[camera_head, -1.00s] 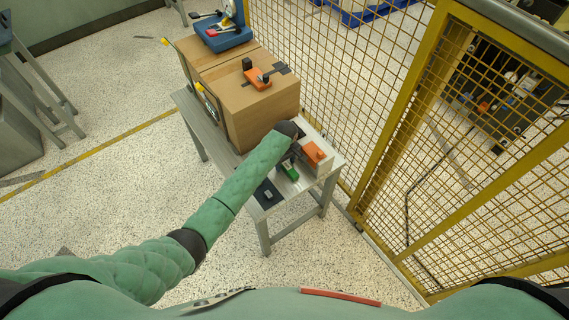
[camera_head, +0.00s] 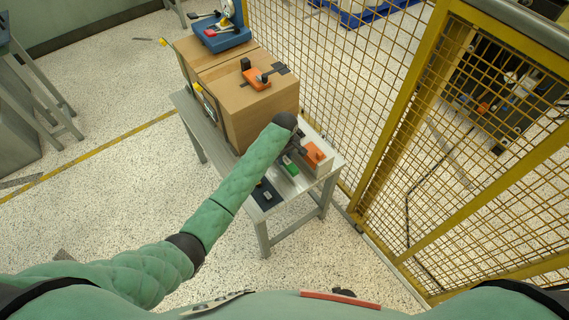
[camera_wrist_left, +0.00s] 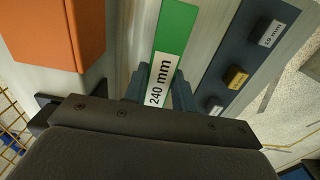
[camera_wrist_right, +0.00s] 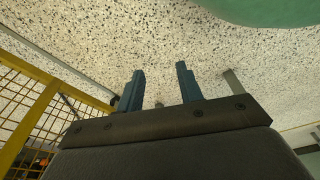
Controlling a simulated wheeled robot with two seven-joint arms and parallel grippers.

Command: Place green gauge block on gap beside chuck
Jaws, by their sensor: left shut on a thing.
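The green gauge block (camera_wrist_left: 174,30), labelled 240 mm, sits between the two fingers of my left gripper (camera_wrist_left: 158,92) in the left wrist view. In the head view the block (camera_head: 291,168) shows beside the left gripper (camera_head: 284,158), which the forearm partly hides. The gripper is shut on the block, over the pale bench surface. An orange block (camera_wrist_left: 58,32) lies to its left, apart from it; it also shows in the head view (camera_head: 314,154). I cannot tell which part is the chuck. My right gripper (camera_wrist_right: 160,80) is open and empty above the floor.
A dark tray (camera_head: 266,194) with small labelled blocks lies at the bench's near end, right of the green block in the left wrist view. Large cardboard boxes (camera_head: 258,112) stand behind the gripper. A yellow mesh fence (camera_head: 330,90) runs close along the bench's right side.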

